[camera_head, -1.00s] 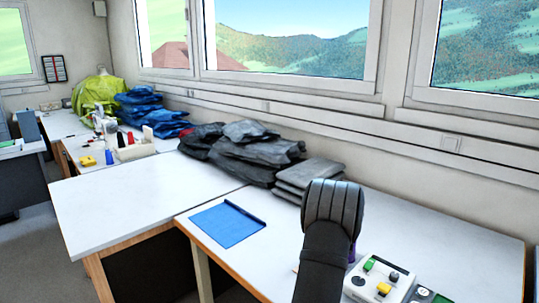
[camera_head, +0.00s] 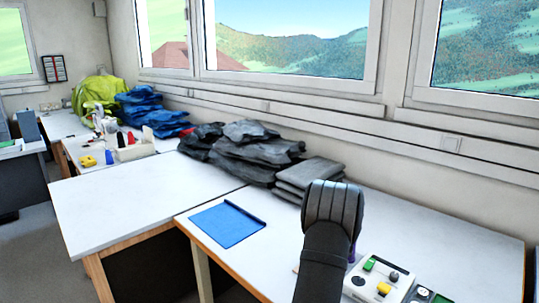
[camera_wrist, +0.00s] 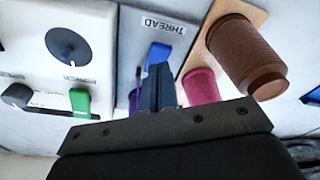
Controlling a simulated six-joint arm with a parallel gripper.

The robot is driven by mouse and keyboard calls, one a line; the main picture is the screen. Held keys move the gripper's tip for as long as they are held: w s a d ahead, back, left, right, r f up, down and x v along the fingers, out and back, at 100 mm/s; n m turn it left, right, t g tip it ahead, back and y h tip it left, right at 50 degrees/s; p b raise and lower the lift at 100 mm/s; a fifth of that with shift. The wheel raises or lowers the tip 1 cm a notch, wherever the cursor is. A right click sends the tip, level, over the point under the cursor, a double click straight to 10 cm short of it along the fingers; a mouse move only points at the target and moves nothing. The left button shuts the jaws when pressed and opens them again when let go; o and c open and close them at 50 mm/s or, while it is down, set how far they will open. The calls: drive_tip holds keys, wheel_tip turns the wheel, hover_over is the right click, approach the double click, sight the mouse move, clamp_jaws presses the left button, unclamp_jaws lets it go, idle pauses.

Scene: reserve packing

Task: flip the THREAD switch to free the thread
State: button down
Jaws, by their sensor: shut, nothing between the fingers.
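The THREAD panel (camera_wrist: 183,30) is a grey-white plate with its label upside down in the wrist view. A blue switch lever (camera_wrist: 158,53) stands on it just below the label. My gripper (camera_wrist: 160,72) is shut and empty, with its dark fingertips right at the blue lever. I cannot tell whether they touch it. The fingers hide the lever's base. In the head view my dark wrist hides the fingers and the THREAD switch.
Left of the fingers are a green switch (camera_wrist: 80,102) and a black dial (camera_wrist: 68,45) on a white panel. A magenta spool (camera_wrist: 201,86) and a brown spool (camera_wrist: 246,55) stand close on the right. A blue mat (camera_head: 227,224) lies on the white table.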

drive_tip(key=shift+f, duration=0.95)
idle(0.3)
drive_tip(key=shift+r, duration=3.5)
wheel_tip(320, 180, down, 7)
drive_tip(key=shift+r, duration=0.1)
drive_tip(key=shift+r, duration=0.1)
wheel_tip(320, 180, up, 9)
